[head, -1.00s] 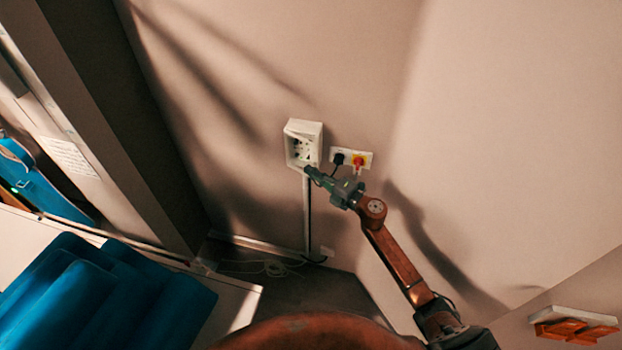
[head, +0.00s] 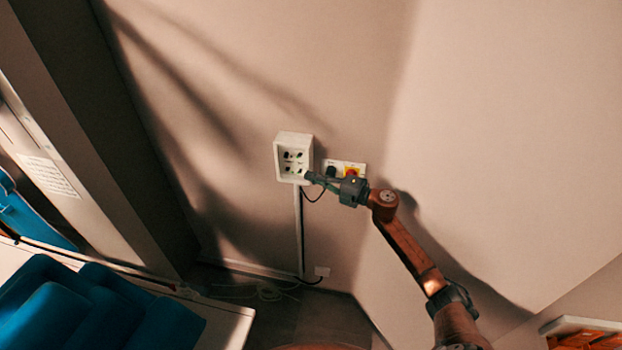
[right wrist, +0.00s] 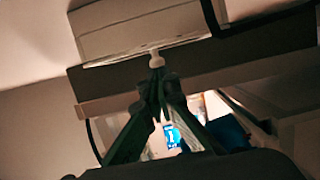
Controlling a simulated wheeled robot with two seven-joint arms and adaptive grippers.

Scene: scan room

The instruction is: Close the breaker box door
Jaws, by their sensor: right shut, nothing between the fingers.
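The breaker box (head: 279,143) is a small white box on the wall in the head view. Its front shows dark switches, so the inside is uncovered; I cannot clearly make out the door there. My right gripper (head: 309,177) is shut and empty, its tips at the box's lower right edge. In the right wrist view, the gripper (right wrist: 157,72) has its tips together just below a small white knob (right wrist: 156,60). The knob hangs under a pale box-like body (right wrist: 140,30), apparently the breaker box or its door. Contact is unclear. My left gripper is not in view.
A socket plate (head: 357,166) with a black plug and a yellow-and-red switch is just behind my right gripper. A cable and white conduit (head: 298,230) run down to the floor. Blue cushions (head: 100,310) lie at the lower left. The wall at right is bare.

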